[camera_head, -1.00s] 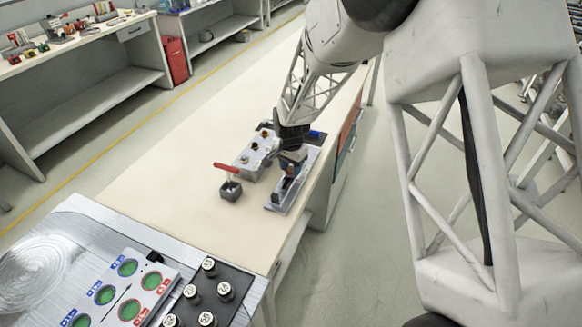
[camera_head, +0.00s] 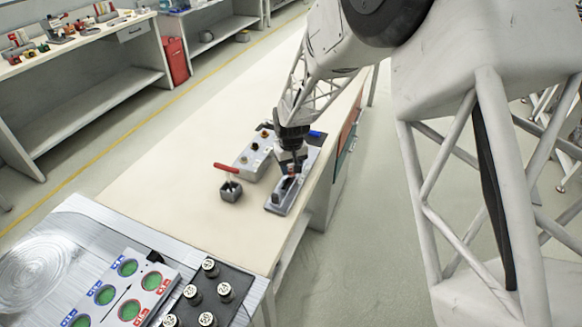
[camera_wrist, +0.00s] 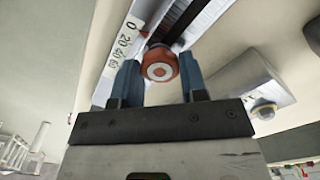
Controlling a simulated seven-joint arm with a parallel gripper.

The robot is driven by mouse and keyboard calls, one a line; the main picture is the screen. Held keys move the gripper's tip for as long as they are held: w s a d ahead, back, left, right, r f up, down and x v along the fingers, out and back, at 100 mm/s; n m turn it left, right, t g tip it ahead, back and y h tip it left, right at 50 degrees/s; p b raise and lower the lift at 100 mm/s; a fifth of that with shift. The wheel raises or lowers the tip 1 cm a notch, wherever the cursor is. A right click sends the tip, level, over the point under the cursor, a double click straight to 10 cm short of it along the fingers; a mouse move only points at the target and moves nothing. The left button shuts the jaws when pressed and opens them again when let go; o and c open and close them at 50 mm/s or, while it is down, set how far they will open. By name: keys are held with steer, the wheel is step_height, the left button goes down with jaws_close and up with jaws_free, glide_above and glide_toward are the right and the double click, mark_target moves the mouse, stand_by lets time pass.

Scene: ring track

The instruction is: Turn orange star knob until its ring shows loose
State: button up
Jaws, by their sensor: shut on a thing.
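In the head view my gripper (camera_head: 291,164) reaches down over the grey rail fixture (camera_head: 274,208), and the knob is a small orange patch (camera_head: 292,170) there. A white scale strip (camera_wrist: 122,42) marked 0, 20, 40, 60 lies beside the knob.
The beige tabletop (camera_head: 170,190) is clear beyond these.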

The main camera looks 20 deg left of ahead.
mark_target(291, 169)
steer(key=n, duration=0.5)
steer(key=shift+s+d+f+n, duration=0.1)
steer(key=shift+f+n, duration=0.05)
steer(key=shift+n, duration=0.25)
steer(key=o, duration=0.9)
steer(key=shift+r, duration=4)
